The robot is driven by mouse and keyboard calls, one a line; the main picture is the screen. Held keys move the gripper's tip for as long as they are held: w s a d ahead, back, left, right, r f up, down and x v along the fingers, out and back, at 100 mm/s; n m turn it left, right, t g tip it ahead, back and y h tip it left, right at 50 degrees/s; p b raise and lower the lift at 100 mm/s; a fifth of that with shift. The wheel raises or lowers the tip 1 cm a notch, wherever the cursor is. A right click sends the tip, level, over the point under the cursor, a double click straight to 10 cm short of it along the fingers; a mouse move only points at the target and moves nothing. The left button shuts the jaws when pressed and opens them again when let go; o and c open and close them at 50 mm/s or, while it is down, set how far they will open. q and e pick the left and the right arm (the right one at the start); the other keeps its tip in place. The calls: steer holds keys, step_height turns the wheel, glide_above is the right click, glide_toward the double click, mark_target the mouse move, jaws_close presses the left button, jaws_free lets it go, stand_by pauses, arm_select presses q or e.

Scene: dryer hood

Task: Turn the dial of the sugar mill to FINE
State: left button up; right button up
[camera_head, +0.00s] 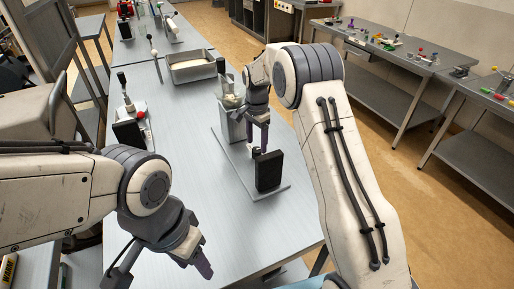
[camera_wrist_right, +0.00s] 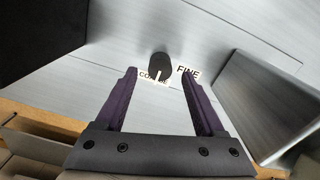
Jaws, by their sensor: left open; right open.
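The sugar mill stands on a flat metal base plate (camera_head: 279,191) on the long table, with a black block (camera_head: 269,172) at its near end. Its dial (camera_wrist_right: 160,64) is a black knob with a white pointer mark in the right wrist view. The mark points at the COARSE label (camera_wrist_right: 146,75), which it partly covers. The FINE label (camera_wrist_right: 187,72) is just right of the knob. My right gripper (camera_wrist_right: 158,76) is open, its purple fingers either side of the dial, not visibly gripping it. My left gripper (camera_head: 203,264) is open and empty at the front left, away from the mill.
A metal tray (camera_head: 190,67) of pale contents lies behind the mill. A dark stand with a red part (camera_head: 139,113) stands left on the table. In the wrist view, a black block (camera_wrist_right: 35,30) and a grey metal box (camera_wrist_right: 265,105) flank the dial. Side benches (camera_head: 385,80) stand right.

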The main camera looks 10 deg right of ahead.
mark_target(257, 150)
steer(key=shift+f, duration=1.85)
jaws_close()
